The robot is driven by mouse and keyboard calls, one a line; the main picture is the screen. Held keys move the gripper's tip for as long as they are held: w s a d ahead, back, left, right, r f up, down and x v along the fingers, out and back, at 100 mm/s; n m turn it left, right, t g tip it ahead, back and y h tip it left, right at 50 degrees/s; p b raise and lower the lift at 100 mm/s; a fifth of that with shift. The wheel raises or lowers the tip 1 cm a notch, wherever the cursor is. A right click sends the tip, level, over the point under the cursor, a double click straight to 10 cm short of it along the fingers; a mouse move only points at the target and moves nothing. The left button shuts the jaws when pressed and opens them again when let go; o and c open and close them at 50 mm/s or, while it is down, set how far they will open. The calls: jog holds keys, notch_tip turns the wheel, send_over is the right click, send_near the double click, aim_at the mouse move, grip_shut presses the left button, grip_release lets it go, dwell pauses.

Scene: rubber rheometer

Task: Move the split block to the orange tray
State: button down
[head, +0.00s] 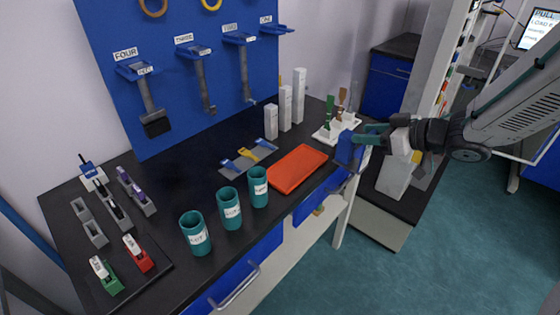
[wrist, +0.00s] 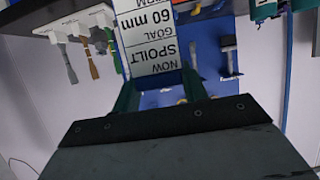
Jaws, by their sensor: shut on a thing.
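My gripper (head: 366,138) comes in from the right and is shut on a blue block (head: 348,148), which I take to be the split block. It is to the right of the orange tray (head: 298,169), near the table's right edge. The tray lies flat and looks empty. In the wrist view, a blue face (wrist: 160,82) shows between my green fingers (wrist: 160,95). A white label (wrist: 152,38) reading "NOW SPOILT, GOAL 60 mm" upside down adjoins it. The block's split is not visible.
A white holder (head: 335,132) with brushes stands behind the block. White pillars (head: 285,108) stand at the back. Tools hang on the blue board (head: 110,35).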

jog(key=w+a+f, duration=0.2)
jog(key=a, duration=0.5)
jog(key=w+a+f, duration=0.1)
jog(key=a+f, duration=0.2)
jog(key=a, duration=0.4)
jog(key=shift+w+a, duration=0.35)
jog(key=shift+w, duration=0.05)
jog(key=shift+f, duration=0.1)
jog(key=c, duration=0.8)
grip_release()
jog(key=shift+o, duration=0.2)
jog(key=v, duration=1.2)
jog(key=shift+r, duration=0.2)
